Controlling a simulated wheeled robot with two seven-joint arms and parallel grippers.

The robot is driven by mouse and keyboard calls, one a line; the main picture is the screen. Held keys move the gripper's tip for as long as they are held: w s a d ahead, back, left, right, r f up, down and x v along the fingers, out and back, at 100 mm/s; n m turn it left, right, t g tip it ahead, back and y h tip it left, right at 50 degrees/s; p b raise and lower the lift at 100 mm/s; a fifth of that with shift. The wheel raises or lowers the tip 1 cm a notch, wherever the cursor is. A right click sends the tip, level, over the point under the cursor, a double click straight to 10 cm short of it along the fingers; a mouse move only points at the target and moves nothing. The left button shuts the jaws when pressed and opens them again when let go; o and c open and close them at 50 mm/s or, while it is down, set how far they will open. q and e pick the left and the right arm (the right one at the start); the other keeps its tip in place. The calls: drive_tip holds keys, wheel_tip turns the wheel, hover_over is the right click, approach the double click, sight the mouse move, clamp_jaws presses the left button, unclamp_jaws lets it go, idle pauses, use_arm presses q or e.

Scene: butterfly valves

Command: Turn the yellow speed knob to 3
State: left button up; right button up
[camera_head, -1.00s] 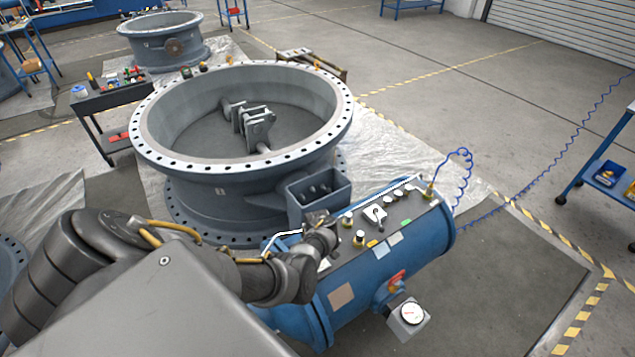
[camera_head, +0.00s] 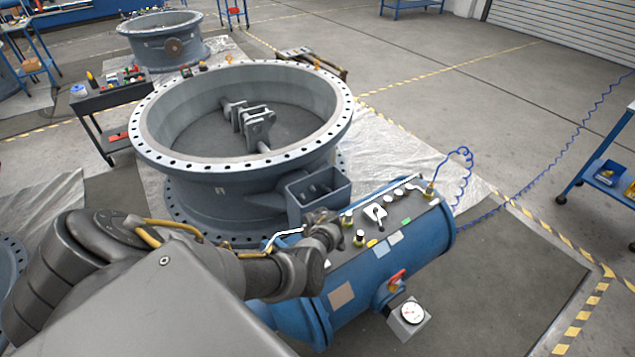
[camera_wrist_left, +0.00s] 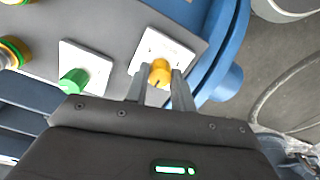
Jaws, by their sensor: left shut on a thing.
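The yellow speed knob (camera_wrist_left: 160,72) sits on a white square plate (camera_wrist_left: 150,45) on the panel, seen in the left wrist view. My left gripper (camera_wrist_left: 161,88) is shut on it, one finger on each side. A small dark mark shows on the knob, but I cannot read any numbers on the plate. In the head view my left gripper (camera_head: 322,226) is at the left end of the panel on the blue cylinder (camera_head: 345,295), and my wrist hides the knob there. My right gripper is not in view.
A green knob (camera_wrist_left: 74,81) on its own white plate is beside the yellow one. Several other controls line the panel. A large grey valve ring (camera_head: 215,175) with a box bracket (camera_head: 318,192) stands close behind.

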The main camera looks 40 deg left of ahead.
use_arm(q)
drive_tip(key=o, duration=1)
wheel_tip(320, 180, up, 11)
drive_tip(key=p, duration=0.4)
drive_tip(key=shift+f, duration=0.1)
